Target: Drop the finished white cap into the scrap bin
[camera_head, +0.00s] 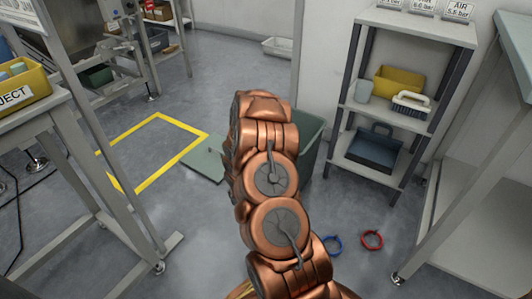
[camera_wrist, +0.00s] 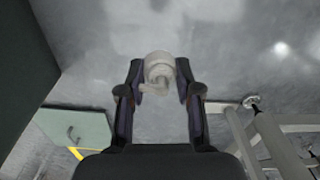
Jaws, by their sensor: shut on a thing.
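In the wrist view my gripper (camera_wrist: 159,78) is shut on the white cap (camera_wrist: 158,66), which sits between the two fingertips with a bent, pale part below it. Grey floor shows beyond the cap. In the head view my copper arm hides the gripper and the cap. A green bin (camera_head: 311,126) stands partly hidden behind my arm; no label on it is visible. A large dark green surface (camera_wrist: 22,70) at the left of the wrist view looks like the bin's side, with the cap to its right, apart from it.
A green flat panel (camera_head: 205,161) lies near the yellow floor marking (camera_head: 146,186). A grey shelf (camera_head: 408,117) with a yellow box and a brush stands right of the bin. A table with a yellow reject bin (camera_head: 22,92) is at left. Blue and red rings (camera_head: 372,239) lie on the floor.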

